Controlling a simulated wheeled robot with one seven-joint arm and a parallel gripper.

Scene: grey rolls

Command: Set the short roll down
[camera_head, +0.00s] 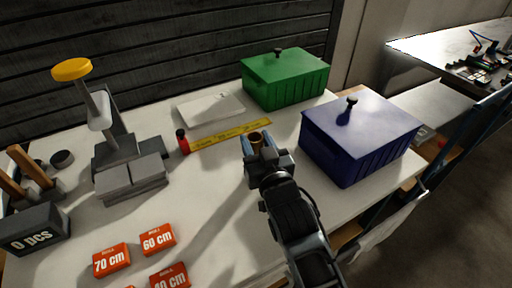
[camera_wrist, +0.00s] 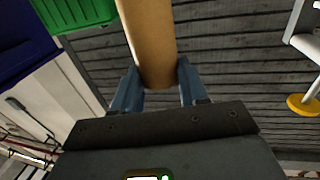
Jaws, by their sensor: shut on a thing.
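A tan, tube-like roll (camera_wrist: 150,40) is between the two blue-grey fingers of my gripper (camera_wrist: 158,74) in the wrist view. The fingers are shut on it near one end, and its other end runs out of the picture. In the head view the roll's brown open top (camera_head: 256,137) shows just above my gripper (camera_head: 263,152), over the white table (camera_head: 215,210), beside the right end of the yellow ruler strip (camera_head: 230,133). The roll's lower part is hidden by my gripper, so I cannot tell whether it touches the table.
A blue lidded box (camera_head: 362,140) stands close on the right, with a green lidded box (camera_head: 287,80) behind. A grey device with a yellow knob (camera_head: 72,69) stands left. Several orange length labels (camera_head: 158,239) lie at the front. A small red cylinder (camera_head: 183,142) stands left of the ruler.

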